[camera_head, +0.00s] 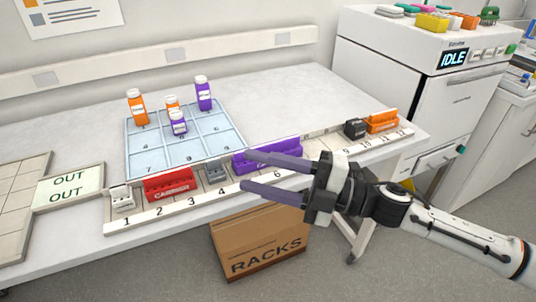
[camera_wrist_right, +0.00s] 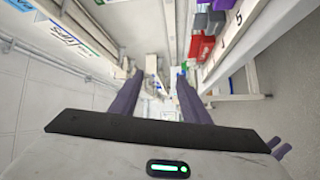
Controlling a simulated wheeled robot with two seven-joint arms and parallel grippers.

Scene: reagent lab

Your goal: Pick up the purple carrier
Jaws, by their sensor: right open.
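The purple carrier (camera_head: 285,147) sits on the numbered rail around slots 5 and 6, and part of it is hidden behind my right gripper's upper finger. In the right wrist view a purple block (camera_wrist_right: 198,46), which looks like this carrier, lies right of the fingers, not between them. My right gripper (camera_head: 245,170) is open and empty, its purple fingers pointing left in front of the carrier. Its fingers also show apart in the right wrist view (camera_wrist_right: 158,80). I cannot tell whether a finger touches the carrier. My left gripper is not in view.
On the rail (camera_head: 150,219) stand a red carrier (camera_head: 168,184), grey blocks (camera_head: 216,172), a black block (camera_head: 355,128) and an orange carrier (camera_head: 382,122). Orange and purple bottles stand on the blue grid tray (camera_head: 150,163). A cardboard box (camera_head: 262,245) is below the table's front edge.

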